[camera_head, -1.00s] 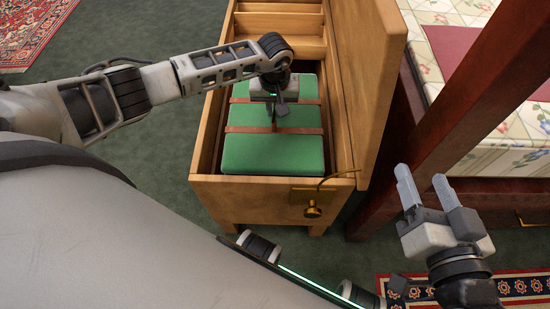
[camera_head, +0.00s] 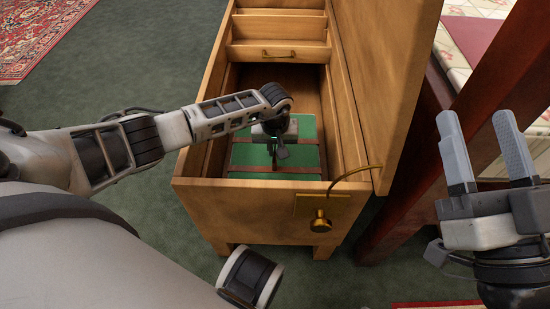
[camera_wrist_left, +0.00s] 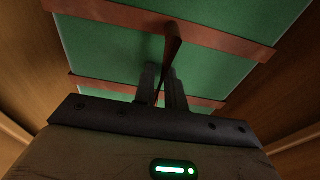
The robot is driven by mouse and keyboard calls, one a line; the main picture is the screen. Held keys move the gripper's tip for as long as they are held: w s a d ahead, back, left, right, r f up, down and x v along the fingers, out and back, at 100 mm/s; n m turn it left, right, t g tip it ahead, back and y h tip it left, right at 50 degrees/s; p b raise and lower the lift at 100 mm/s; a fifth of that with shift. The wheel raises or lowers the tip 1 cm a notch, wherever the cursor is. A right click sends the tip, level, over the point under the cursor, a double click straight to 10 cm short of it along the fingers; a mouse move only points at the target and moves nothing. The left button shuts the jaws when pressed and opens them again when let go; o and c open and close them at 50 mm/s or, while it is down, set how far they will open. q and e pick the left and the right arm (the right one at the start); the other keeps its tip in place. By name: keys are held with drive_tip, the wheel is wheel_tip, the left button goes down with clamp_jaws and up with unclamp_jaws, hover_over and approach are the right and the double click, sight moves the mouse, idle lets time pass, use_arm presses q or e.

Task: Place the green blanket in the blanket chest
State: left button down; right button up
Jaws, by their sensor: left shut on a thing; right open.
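The green blanket (camera_head: 306,157) is a folded block with brown straps, lying inside the open wooden blanket chest (camera_head: 245,210). It also fills the left wrist view (camera_wrist_left: 110,45). My left gripper (camera_head: 273,150) reaches down into the chest above the blanket. In the left wrist view its fingers (camera_wrist_left: 164,90) are shut on a brown strap handle (camera_wrist_left: 173,45) at the middle of the blanket. The blanket sits below the chest's rim; whether it touches the chest floor is hidden. My right gripper (camera_head: 490,160) is open and empty, right of the chest.
The chest's raised lid (camera_head: 385,80) stands along its right side. A brass stay (camera_head: 350,174) and knob (camera_head: 320,222) are at the near right corner. A small inner compartment (camera_head: 280,50) is at the far end. A dark wooden post (camera_head: 440,150) stands to the right.

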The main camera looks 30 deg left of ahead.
use_arm(q)
wheel_tip(320, 180, down, 3)
drive_tip(key=shift+r+b, duration=0.1)
drive_tip(key=shift+b, duration=0.5)
drive_tip(key=shift+f, duration=0.25)
use_arm(e)
drive_tip(key=r+n+y, duration=0.1)
drive_tip(key=s+r+n+y, duration=0.1)
drive_tip(key=n, duration=0.1)
drive_tip(key=shift+r+n+t+y, duration=0.3)
drive_tip(key=shift+r+t, duration=0.1)
use_arm(q)
drive_tip(key=shift+f, duration=0.1)
use_arm(e)
drive_tip(key=shift+y, duration=0.3)
use_arm(q)
drive_tip(key=c, duration=1.5)
unclamp_jaws()
drive_tip(key=shift+o, duration=0.2)
use_arm(e)
drive_tip(key=shift+r, duration=0.1)
drive_tip(key=shift+r, duration=0.1)
